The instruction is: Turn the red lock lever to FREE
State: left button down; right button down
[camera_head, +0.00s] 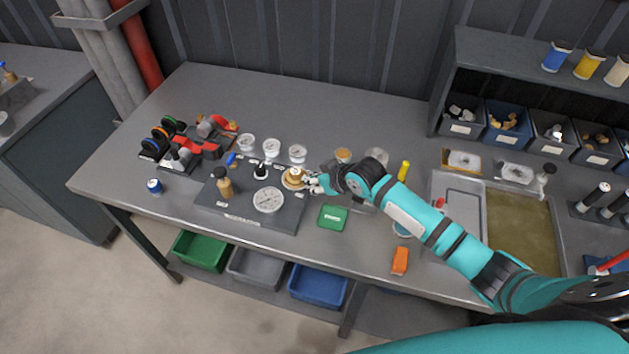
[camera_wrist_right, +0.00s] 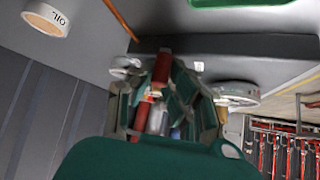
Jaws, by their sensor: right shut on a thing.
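A dark panel (camera_head: 235,206) lies on the workbench with a large dial (camera_head: 268,200), a round brass fitting (camera_head: 293,178), a brass-topped knob (camera_head: 224,184) and a black knob (camera_head: 261,171). My right gripper (camera_head: 313,183) is at the panel's right side, right beside the brass fitting. In the right wrist view, a red bar (camera_wrist_right: 162,68), apparently the red lock lever, lies between the fingers of my right gripper (camera_wrist_right: 165,98), which is shut on it. In the head view the gripper hides the lever. Its FREE mark cannot be read. My left gripper is not in view.
Gauges (camera_head: 271,147) stand behind the panel. A red pump assembly (camera_head: 205,138) is at the left. A green box (camera_head: 332,217) and an orange block (camera_head: 400,261) lie in front, near my right arm. The front left of the bench is mostly free.

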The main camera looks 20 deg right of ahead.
jog(key=shift+w+d+f+n+b, duration=0.15)
jog(key=shift+w+d+n+b, duration=0.05)
jog(key=shift+d+n+b, duration=0.1)
jog(key=n+g+y+b, duration=0.1)
jog(key=b, duration=0.2)
jog(key=w+d+n+g+y+b, duration=0.1)
jog(key=n+b, duration=0.1)
jog(key=b, duration=0.1)
jog(key=w+n+y+b, duration=0.1)
jog(key=n+b, duration=0.1)
jog(key=b, duration=0.2)
jog(key=shift+w+d+f+g, duration=0.15)
jog(key=shift+w+g, duration=0.1)
jog(key=shift+g, duration=0.15)
jog(key=shift+w+d+r+n+g+y+b, duration=0.1)
jog(key=shift+w+r+n+g+y+b, duration=0.25)
jog(key=shift+n+b, duration=0.45)
jog(key=shift+s, duration=0.1)
jog(key=c, duration=1.3)
grip_release()
jog(key=shift+o, duration=0.2)
jog(key=shift+s, duration=0.1)
jog(key=v, duration=1.2)
jog(key=shift+c, duration=0.5)
